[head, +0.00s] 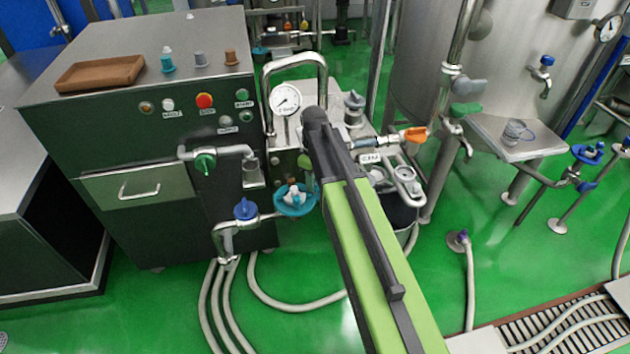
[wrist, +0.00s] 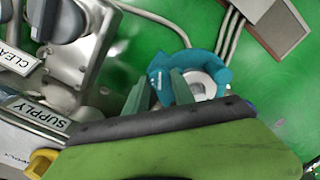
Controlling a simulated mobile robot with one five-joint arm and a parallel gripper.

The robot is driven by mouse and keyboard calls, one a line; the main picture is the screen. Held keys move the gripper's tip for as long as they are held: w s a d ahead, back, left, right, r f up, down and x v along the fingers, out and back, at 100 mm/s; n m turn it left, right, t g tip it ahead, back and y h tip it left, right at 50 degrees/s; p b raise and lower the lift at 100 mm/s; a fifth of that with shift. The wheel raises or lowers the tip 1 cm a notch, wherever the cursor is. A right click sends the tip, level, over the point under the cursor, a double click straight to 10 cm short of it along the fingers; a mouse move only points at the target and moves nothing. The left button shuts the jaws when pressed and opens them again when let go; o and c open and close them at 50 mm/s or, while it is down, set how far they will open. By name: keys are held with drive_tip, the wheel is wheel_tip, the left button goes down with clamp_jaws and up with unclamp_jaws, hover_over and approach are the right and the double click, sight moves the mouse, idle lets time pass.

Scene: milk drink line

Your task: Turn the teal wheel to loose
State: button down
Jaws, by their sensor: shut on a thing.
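The teal wheel (head: 283,208) sits on the pipework at the lower right of the dark machine, left of my arm in the head view. In the wrist view it is a thick teal ring (wrist: 222,76) around a pale grey hub. My gripper (wrist: 160,88) has its two grey-green fingers at the near side of the ring, shut on the rim with teal showing between them. The fingertips are partly hidden by the wheel, and in the head view my arm hides most of the gripper. I cannot read any marking on the wheel.
A blue valve handle (head: 246,208) is just left of the wheel and a green one (head: 205,163) is above it. A pressure gauge (head: 286,100) stands above. In the wrist view, a SUPPLY label (wrist: 38,112) and a yellow knob (wrist: 42,162) are at left. Hoses (head: 300,307) cross the green floor.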

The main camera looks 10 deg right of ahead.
drive_tip(key=shift+s, duration=0.15)
drive_tip(key=c, duration=1.1)
unclamp_jaws()
drive_tip(key=shift+o, duration=0.2)
wheel_tip(320, 180, up, 18)
drive_tip(key=p, duration=1.7)
drive_tip(key=shift+f, duration=0.25)
drive_tip(key=shift+f, duration=0.1)
